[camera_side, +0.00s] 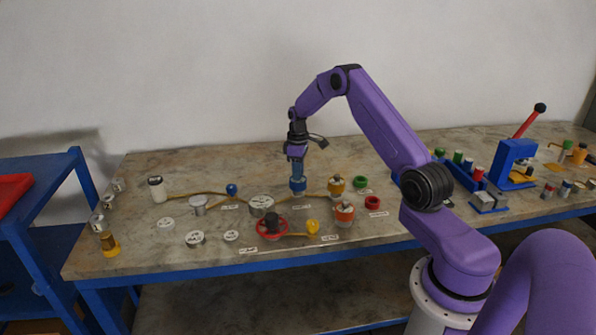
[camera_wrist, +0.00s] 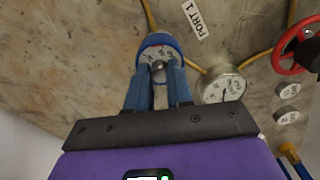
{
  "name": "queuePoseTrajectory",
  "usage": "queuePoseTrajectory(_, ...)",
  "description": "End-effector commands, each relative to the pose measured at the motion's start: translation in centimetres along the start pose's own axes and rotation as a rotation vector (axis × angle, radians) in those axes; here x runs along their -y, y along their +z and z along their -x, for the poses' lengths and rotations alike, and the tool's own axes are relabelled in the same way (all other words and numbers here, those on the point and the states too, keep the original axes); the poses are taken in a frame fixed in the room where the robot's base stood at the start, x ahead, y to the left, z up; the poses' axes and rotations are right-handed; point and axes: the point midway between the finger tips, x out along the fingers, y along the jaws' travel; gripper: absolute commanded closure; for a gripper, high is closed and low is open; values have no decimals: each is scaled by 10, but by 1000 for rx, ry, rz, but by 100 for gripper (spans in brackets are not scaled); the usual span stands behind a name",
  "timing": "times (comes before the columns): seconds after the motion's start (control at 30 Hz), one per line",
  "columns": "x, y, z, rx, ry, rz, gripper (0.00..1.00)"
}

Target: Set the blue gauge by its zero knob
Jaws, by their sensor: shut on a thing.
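The blue gauge (camera_wrist: 152,51) has a blue rim and a white dial with dark marks, and shows at the top middle of the wrist view. In the side view the blue gauge (camera_side: 298,187) stands on the table directly under my gripper (camera_side: 297,172). My gripper (camera_wrist: 159,72) points down at the dial, with its two blue fingers close together at the dial's near edge. They are shut on the small grey zero knob (camera_wrist: 158,66). The fingers hide part of the knob and the lower dial. The dial reading is too small to tell.
A silver gauge (camera_wrist: 224,86) stands close to the right of my fingers in the wrist view. A red handwheel (camera_side: 271,227), an orange-topped vessel (camera_side: 344,212) and a yellow-brown vessel (camera_side: 336,185) stand nearby. Hoses and a PORT 1 label (camera_wrist: 194,19) lie around. Behind the gauge the table is clear.

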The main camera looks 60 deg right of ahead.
Motion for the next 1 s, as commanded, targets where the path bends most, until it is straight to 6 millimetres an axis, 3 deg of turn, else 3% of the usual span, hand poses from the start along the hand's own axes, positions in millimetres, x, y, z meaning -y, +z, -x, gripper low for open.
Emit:
queuePoseTrajectory(0.43,0,0,0,1,-1,246,100)
queuePoseTrajectory(1.0,0,0,0,1,-1,287,100)
